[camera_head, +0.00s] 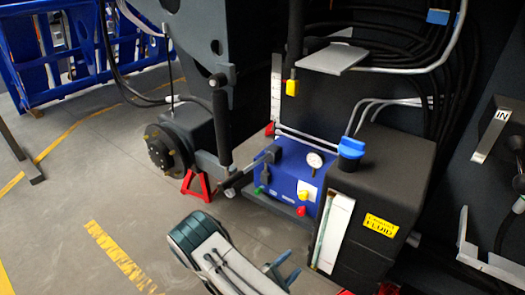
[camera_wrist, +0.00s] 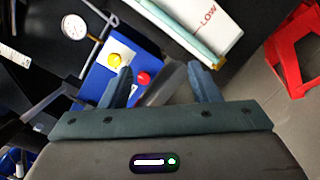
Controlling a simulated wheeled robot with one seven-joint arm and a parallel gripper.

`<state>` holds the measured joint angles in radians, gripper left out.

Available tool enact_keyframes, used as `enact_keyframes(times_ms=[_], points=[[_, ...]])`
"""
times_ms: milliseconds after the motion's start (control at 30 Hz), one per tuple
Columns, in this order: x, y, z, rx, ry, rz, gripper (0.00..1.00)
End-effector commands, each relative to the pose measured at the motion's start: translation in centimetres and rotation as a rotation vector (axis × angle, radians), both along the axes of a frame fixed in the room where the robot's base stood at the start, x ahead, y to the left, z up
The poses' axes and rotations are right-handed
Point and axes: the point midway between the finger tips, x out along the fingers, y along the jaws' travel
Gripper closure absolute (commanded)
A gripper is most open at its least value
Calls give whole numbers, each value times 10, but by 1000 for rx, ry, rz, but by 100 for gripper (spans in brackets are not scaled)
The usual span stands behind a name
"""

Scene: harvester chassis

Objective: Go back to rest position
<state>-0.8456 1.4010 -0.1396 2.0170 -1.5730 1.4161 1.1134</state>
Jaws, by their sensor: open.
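My gripper (camera_head: 284,272) is at the bottom middle of the head view, in front of the blue unit and the black fluid tank. In the wrist view my gripper (camera_wrist: 162,85) shows two blue-grey fingers spread apart with nothing held between them. Behind the fingers is the blue unit (camera_wrist: 97,83) with a yellow knob, a red knob and a round gauge (camera_wrist: 76,25). A white level strip marked LOW (camera_wrist: 212,25) is above the right finger. No finger is seen touching anything.
The black fluid tank (camera_head: 385,185) with a blue cap (camera_head: 351,148) stands right of the blue unit (camera_head: 290,170). Hoses hang at upper right. Grey floor (camera_head: 75,215) at left is largely clear; blue racks (camera_head: 60,60) stand behind.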

Motion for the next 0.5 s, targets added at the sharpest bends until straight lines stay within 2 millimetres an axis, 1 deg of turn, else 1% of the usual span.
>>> enact_keyframes(times_ms=[33,167,267,300,500], points=[[1,-2,11,13,-5,-32,44],[2,-10,38,42,-9,-127,44],[2,-19,65,78,-10,-228,44],[1,-24,78,98,-11,-274,44],[-12,-48,140,223,1,-517,44]])
